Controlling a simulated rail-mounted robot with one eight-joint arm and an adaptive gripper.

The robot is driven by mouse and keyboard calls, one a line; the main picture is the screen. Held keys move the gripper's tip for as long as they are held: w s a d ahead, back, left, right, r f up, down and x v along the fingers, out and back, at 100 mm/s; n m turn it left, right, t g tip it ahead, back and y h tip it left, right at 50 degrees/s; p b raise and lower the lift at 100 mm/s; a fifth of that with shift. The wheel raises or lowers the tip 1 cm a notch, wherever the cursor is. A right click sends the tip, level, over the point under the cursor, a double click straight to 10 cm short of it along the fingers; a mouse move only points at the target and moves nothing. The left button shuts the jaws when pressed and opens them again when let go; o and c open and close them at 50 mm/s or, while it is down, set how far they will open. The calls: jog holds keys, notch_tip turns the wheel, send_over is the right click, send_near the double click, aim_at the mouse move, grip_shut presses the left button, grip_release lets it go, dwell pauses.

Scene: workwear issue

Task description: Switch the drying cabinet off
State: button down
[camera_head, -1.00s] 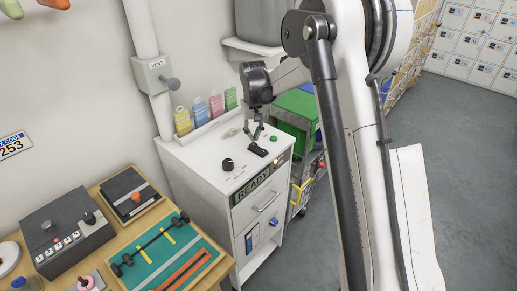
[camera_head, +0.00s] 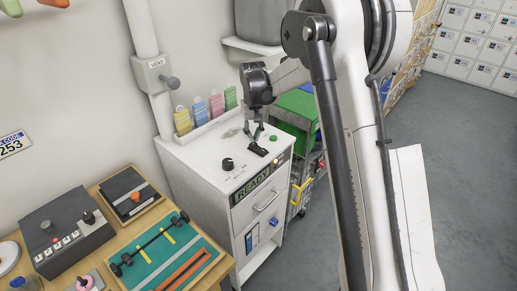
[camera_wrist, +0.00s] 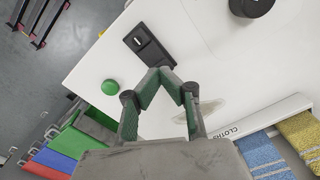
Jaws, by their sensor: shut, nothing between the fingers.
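The drying cabinet (camera_head: 205,160) is a white cabinet with a dark panel reading READY (camera_head: 254,186) on its front. A black rocker switch (camera_head: 257,150) is set in its top. In the wrist view the switch (camera_wrist: 149,46) is a black plate with a small light mark at its far end. My gripper (camera_head: 252,142) points down over the cabinet top, shut and empty. In the wrist view its fingertips (camera_wrist: 171,72) are at the near end of the switch; I cannot tell whether they touch it.
A black knob (camera_head: 228,163) and a green button (camera_wrist: 110,87) are also on the top. A wooden bench (camera_head: 100,196) with a control box is at the left. A cart with a green lid (camera_head: 298,107) stands behind.

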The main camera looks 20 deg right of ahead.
aim_at(254, 144)
jog(key=shift+f+b, duration=0.8)
jog(key=shift+f, duration=0.35)
dwell(0.6)
jog(key=shift+r, duration=0.1)
jog(key=shift+r+p, duration=1.3)
jog(key=shift+r, duration=2.1)
